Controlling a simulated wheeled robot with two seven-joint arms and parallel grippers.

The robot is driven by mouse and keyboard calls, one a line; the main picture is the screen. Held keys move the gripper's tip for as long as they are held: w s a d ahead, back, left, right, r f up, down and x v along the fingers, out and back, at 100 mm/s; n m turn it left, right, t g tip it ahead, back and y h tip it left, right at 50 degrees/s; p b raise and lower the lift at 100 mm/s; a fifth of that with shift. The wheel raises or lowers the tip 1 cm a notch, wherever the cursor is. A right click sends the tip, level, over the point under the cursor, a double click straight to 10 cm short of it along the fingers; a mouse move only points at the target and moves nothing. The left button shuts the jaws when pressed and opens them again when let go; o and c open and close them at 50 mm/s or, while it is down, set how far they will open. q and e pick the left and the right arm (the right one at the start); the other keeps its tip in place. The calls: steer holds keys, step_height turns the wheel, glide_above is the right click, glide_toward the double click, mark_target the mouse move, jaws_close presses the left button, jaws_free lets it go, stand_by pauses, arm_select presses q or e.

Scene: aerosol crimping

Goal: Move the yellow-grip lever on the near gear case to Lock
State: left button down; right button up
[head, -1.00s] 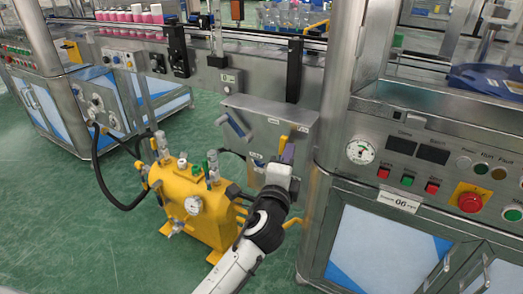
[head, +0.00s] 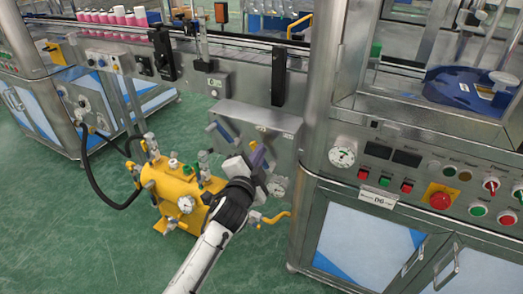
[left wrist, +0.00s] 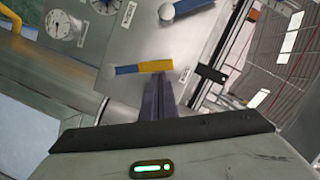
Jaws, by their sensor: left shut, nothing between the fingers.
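The near gear case is a grey metal box (head: 285,121) below the conveyor. In the left wrist view its grey panel (left wrist: 135,40) carries a lever with a yellow grip (left wrist: 155,66) and a blue arm (left wrist: 127,70), lying nearly level. A second blue lever (left wrist: 190,8) sits above it. My left gripper (head: 257,156) is shut and empty in front of the case. In the left wrist view its dark fingers (left wrist: 162,82) are at the yellow grip's lower edge; I cannot tell whether they touch. My right gripper is not in view.
A yellow tank (head: 176,190) with gauges and valves stands left of my left arm. A steel control cabinet (head: 365,235) with buttons and a red emergency stop (head: 440,200) stands right. The conveyor (head: 235,42) runs behind. Green floor is clear at lower left.

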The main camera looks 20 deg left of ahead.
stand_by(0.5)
arm_select(q)
steer(key=s+d+r, duration=0.1)
steer(key=s, duration=0.9)
steer(key=shift+d+r+p, duration=0.15)
steer(key=shift+p, duration=0.2)
steer(key=shift+s, duration=0.1)
